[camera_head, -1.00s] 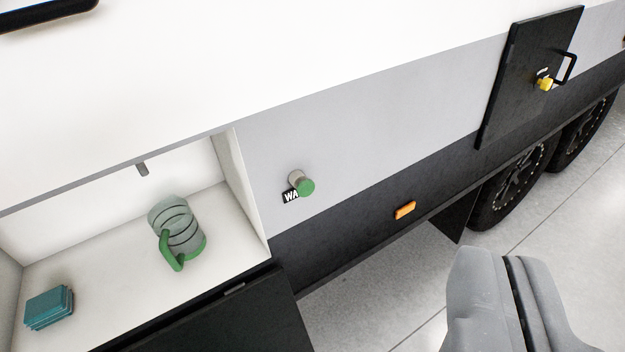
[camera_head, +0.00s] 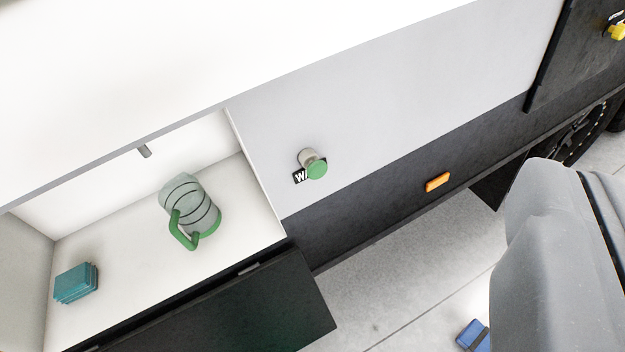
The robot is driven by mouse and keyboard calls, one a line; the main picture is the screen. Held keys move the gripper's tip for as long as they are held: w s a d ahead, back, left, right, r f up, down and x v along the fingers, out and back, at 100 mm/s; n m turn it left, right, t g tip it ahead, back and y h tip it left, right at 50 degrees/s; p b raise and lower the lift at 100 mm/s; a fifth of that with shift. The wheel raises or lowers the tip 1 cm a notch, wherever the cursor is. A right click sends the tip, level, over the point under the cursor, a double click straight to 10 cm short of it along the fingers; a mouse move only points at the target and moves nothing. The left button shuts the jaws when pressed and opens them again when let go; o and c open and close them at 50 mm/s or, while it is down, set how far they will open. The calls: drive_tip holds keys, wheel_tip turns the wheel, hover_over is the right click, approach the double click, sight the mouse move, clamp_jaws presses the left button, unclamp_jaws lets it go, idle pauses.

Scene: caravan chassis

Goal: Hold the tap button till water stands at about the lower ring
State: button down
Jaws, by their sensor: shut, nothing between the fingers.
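The tap button (camera_head: 316,169) is a green round cap on a grey stem, on the light grey caravan side beside a partly hidden black label (camera_head: 299,176). The clear jug (camera_head: 187,199) with green base, green handle and dark rings stands in the open white compartment to the left. A short grey spout (camera_head: 145,152) hangs from the compartment's top, up and left of the jug. No water stream shows, and I cannot tell any water level. My gripper (camera_head: 585,250) is at the lower right, shut and empty, well apart from the button.
A teal block (camera_head: 76,283) lies in the compartment at left. A black flap (camera_head: 215,310) hangs open below it. An orange marker light (camera_head: 437,182) is on the dark lower strip. A blue object (camera_head: 473,335) lies on the floor. A black hatch (camera_head: 575,70) with a yellow knob is upper right.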

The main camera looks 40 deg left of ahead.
sight(320, 172)
drive_tip(key=w+a+f+m+g+y, duration=0.1)
drive_tip(key=w+f+m+y, duration=0.3)
drive_tip(key=f+m, duration=0.4)
drive_tip(key=w+a+f+m+g+y, duration=0.1)
drive_tip(key=w+a+f+m+y, duration=0.3)
drive_tip(key=f+m, duration=0.4)
drive_tip(key=w+a+f+m+g+y, duration=0.2)
drive_tip(key=f+m, duration=0.7)
drive_tip(key=f, duration=0.5)
drive_tip(key=w+a+y, duration=0.1)
drive_tip(key=w+y, duration=0.1)
drive_tip(key=y, duration=0.1)
drive_tip(key=shift+w+f+y, duration=0.25)
drive_tip(key=shift+w+y, duration=0.05)
drive_tip(key=shift+w, duration=0.1)
drive_tip(key=shift+a, duration=0.15)
drive_tip(key=b+x, duration=0.1)
drive_tip(key=x, duration=1.3)
drive_tip(key=shift+f+b, duration=0.1)
drive_tip(key=shift+b, duration=0.25)
